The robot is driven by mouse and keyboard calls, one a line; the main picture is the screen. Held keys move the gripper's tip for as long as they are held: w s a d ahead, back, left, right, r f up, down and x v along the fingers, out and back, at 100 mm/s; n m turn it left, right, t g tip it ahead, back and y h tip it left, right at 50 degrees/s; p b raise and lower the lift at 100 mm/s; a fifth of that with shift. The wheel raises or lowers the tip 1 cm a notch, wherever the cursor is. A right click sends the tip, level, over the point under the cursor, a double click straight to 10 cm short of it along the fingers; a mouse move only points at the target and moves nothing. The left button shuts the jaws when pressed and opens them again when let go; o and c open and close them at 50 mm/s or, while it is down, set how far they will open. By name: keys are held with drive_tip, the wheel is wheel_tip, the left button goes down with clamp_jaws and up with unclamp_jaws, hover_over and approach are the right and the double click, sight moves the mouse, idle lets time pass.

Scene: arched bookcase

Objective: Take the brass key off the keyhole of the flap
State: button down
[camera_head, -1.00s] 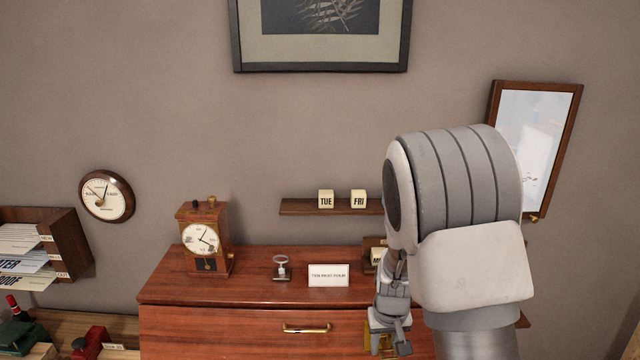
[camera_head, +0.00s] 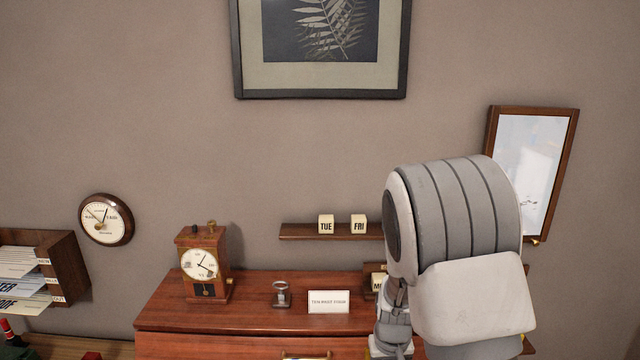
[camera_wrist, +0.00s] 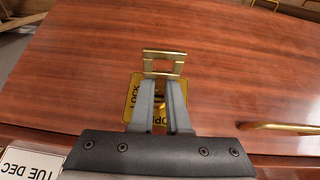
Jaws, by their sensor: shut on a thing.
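The brass key (camera_wrist: 163,63) shows its flat, frame-like bow in the wrist view, just beyond my fingertips. My gripper (camera_wrist: 160,88) is shut on the key. The keyhole and the key's lower end are hidden by my fingers, so I cannot tell whether the key is still in the hole. In the head view my gripper is mostly cut off at the bottom edge.
A brass handle (camera_wrist: 275,126) sits on the flap to the right. The cabinet top (camera_head: 240,312) holds a clock (camera_head: 201,263), a small metal stand (camera_head: 281,294) and a white card (camera_head: 329,302). A shelf (camera_head: 300,232) with day blocks is on the wall behind.

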drive_tip(key=shift+s+r, duration=0.2)
drive_tip(key=shift+s, duration=0.25)
idle(0.7)
drive_tip(key=shift+s+r+p, duration=0.3)
drive_tip(key=shift+s+r, duration=0.1)
drive_tip(key=shift+s, duration=0.4)
drive_tip(key=shift+s+r+p, duration=0.25)
drive_tip(key=shift+s+r, duration=0.15)
drive_tip(key=shift+s, duration=0.4)
